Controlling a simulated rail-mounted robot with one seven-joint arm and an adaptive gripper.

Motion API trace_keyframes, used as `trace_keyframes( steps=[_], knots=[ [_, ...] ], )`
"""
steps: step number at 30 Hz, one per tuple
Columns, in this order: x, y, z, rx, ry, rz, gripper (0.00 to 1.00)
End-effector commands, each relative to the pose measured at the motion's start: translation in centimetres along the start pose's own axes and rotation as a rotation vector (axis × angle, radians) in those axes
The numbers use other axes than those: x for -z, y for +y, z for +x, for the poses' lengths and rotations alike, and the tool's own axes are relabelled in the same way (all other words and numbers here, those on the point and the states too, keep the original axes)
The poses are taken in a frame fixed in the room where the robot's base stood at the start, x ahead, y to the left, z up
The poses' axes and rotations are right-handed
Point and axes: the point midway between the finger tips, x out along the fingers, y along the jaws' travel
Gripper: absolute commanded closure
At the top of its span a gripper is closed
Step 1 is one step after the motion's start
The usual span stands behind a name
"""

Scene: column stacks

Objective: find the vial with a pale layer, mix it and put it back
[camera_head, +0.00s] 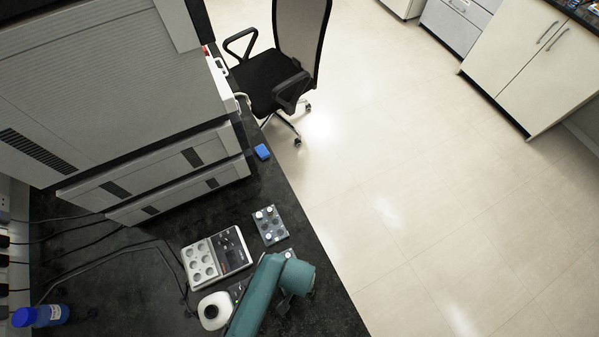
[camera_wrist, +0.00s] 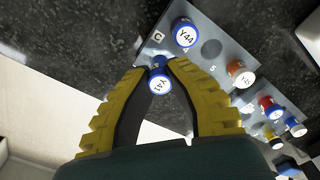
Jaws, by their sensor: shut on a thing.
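In the wrist view my gripper (camera_wrist: 163,68) has its yellow fingers closed around a blue-capped vial (camera_wrist: 160,84) with a label on its cap that seems to read Y41. It is at the edge of a grey rack (camera_wrist: 222,52), near a letter C; I cannot tell whether it is seated or raised. Beside it stands a blue-capped vial marked Y44 (camera_wrist: 185,34). Further along are an orange-capped vial (camera_wrist: 240,74), a red-capped vial (camera_wrist: 269,106) and several others. Only caps show clearly, so no pale layer can be seen. The head view does not show the fingertips.
In the head view, a white device with round wells (camera_head: 202,262) stands left of a small plate with white-topped items (camera_head: 270,225). A white round-topped object (camera_head: 214,311) is near my arm. A blue bottle (camera_head: 40,316) and a large grey machine (camera_head: 110,90) stand left.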

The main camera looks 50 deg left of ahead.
Motion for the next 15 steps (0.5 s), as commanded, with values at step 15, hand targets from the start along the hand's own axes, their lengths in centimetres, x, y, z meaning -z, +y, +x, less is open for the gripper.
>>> trace_keyframes(
  steps=[15],
  knots=[
    [-0.02,0.0,0.42,0.0,-0.001,0.0,1.0]
  ],
)
